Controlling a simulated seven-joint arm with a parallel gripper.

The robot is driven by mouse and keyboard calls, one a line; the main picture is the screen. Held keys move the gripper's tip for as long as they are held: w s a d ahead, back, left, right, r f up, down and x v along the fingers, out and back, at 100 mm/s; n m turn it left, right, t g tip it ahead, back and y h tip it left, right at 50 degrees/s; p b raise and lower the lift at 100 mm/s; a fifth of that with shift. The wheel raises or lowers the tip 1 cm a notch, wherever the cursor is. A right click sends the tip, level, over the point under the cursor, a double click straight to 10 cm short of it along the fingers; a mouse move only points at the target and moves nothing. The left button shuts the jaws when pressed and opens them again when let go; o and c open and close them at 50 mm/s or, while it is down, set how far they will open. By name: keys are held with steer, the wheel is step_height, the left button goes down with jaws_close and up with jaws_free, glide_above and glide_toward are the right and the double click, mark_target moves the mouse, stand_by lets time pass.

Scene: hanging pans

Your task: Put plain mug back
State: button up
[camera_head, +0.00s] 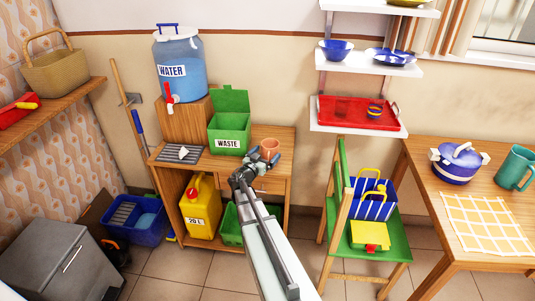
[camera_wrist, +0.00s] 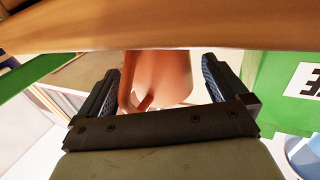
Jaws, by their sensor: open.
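A plain terracotta mug (camera_head: 269,147) stands at the right part of the wooden cabinet top (camera_head: 283,137), to the right of the green waste bin. My gripper (camera_head: 263,157) is at the near side of this mug, with its jaws open. In the wrist view the mug (camera_wrist: 172,75) shows between the two spread fingers of my gripper (camera_wrist: 163,80), with its handle towards the lower left. Gaps show between the mug and both fingers. The mug's far end is hidden behind a wooden edge (camera_wrist: 150,28) in the wrist view.
The green waste bin (camera_head: 229,133) stands close left of the mug. A blue water container (camera_head: 180,60) stands behind it. Right are wall shelves with a red tray (camera_head: 345,113) holding a striped mug (camera_head: 375,111), and a table with a teal mug (camera_head: 514,169) and a pot (camera_head: 459,165).

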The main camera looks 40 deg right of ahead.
steer(key=v, duration=1)
steer(key=s+a+f+n+g+y, duration=0.35)
steer(key=s+a+f, duration=0.25)
steer(key=s+f, duration=0.5)
steer(key=s+a+f+n+g+y, duration=0.2)
steer(key=s+a+f+g+y, duration=0.25)
steer(key=s+f, duration=0.65)
steer(key=s+a+f+n+g+y, duration=0.3)
steer(key=s+a+f, duration=0.4)
steer(key=s+a, duration=0.3)
steer(key=s+a+f+n+g+y, duration=0.2)
steer(key=s+a+f+n+y, duration=0.3)
steer(key=s+a, duration=0.6)
step_height(320, 180, down, 2)
steer(key=shift+s+f+g+y, duration=0.3)
steer(key=shift+s+g, duration=0.1)
steer(key=shift+s, duration=0.1)
